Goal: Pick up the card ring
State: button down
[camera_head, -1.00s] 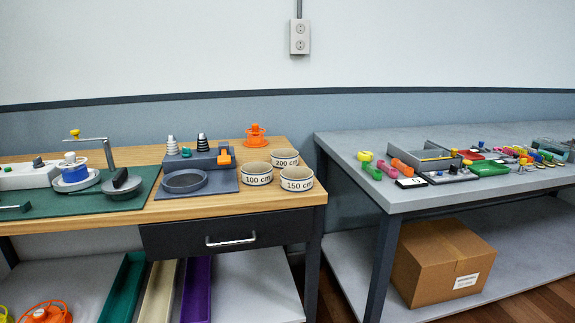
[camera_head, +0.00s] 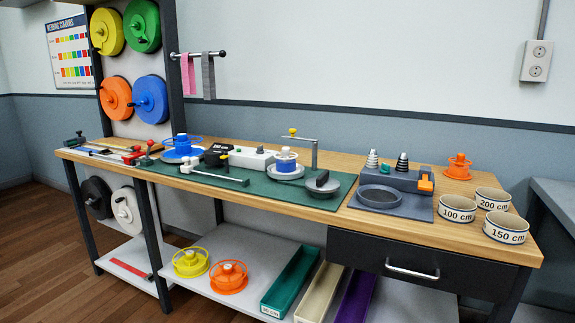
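I cannot make out a card ring for certain in this view; nothing here is clearly one. Several ring-like or round pieces stand on the wooden bench (camera_head: 335,235). An orange spool (camera_head: 459,167) stands at the right back. A blue spool (camera_head: 182,146) stands at the left of the green mat (camera_head: 240,178). A white and blue spool (camera_head: 286,161) sits on a grey disc. My gripper is not in view.
Three labelled bowls, including the 150 cm bowl (camera_head: 506,228), stand at the bench's right end. A drawer (camera_head: 400,266) is below. Coloured reels (camera_head: 150,98) hang at the left. A lower shelf (camera_head: 225,246) holds spools and trays. A grey table (camera_head: 556,196) stands at right.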

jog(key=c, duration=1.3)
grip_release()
